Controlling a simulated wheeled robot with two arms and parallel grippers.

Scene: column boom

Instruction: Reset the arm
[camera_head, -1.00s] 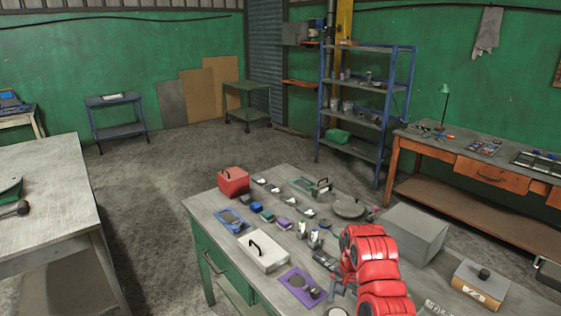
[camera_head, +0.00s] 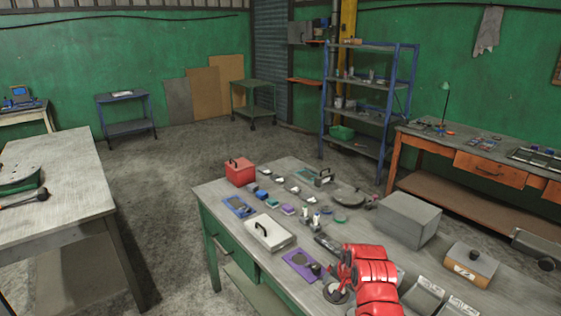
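My red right arm (camera_head: 375,275) comes in from the bottom edge, right of the middle, over the near part of the green workbench (camera_head: 375,235). Its gripper end (camera_head: 340,280) is low over the bench top, beside the purple mat (camera_head: 300,264). The fingers are small and partly hidden by the arm, so I cannot tell whether they are open or shut. My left arm and gripper are not in view.
The bench holds a red box (camera_head: 240,172), a white case (camera_head: 269,233), a grey box (camera_head: 408,220) and several small items. A blue shelf (camera_head: 365,105) stands behind. Floor between the benches is clear.

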